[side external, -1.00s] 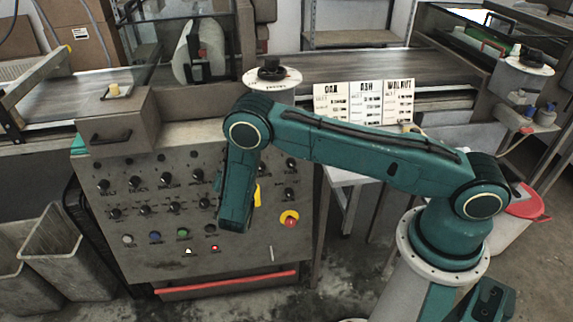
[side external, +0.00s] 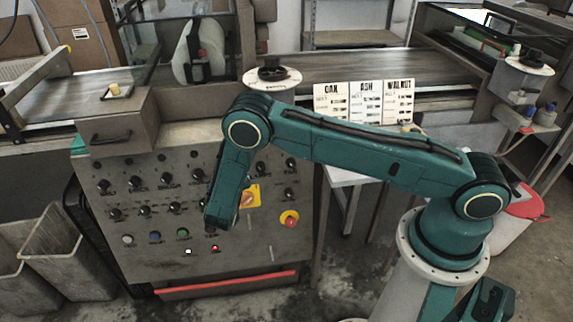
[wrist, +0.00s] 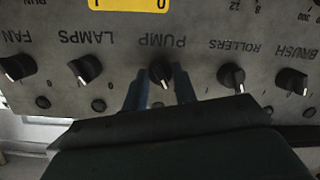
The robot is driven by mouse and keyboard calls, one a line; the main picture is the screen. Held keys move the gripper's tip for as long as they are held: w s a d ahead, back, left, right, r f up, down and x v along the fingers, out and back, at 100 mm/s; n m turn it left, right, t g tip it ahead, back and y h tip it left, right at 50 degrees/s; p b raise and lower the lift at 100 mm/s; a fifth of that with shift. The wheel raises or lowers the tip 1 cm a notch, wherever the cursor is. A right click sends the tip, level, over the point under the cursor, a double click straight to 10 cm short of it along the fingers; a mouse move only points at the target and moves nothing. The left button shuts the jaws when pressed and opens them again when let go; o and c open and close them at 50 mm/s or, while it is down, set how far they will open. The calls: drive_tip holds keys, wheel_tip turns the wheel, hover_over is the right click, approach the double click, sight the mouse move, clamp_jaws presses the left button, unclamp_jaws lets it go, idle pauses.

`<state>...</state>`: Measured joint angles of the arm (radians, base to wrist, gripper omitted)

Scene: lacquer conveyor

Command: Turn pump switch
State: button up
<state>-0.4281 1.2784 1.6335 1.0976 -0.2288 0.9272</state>
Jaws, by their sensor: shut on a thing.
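The pump switch (wrist: 160,74) is a black knob with a white pointer mark, under the upside-down word PUMP in the wrist view. Its pointer points down and slightly right there. My gripper (wrist: 161,78) has one teal finger on each side of the knob and is shut on it. In the side view my forearm end hides the gripper and the pump switch in front of the grey control panel (side external: 130,240).
In the wrist view, the LAMPS knob (wrist: 86,69) is close on the left and the ROLLERS knob (wrist: 231,76) on the right. A yellow switch plate (side external: 255,189) and a red emergency button (side external: 290,219) are right of my arm in the side view.

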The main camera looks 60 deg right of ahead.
idle(0.3)
drive_tip(key=o, duration=1)
drive_tip(key=shift+c, duration=0.2)
drive_tip(key=v, duration=1.4)
drive_tip(key=shift+w, duration=0.15)
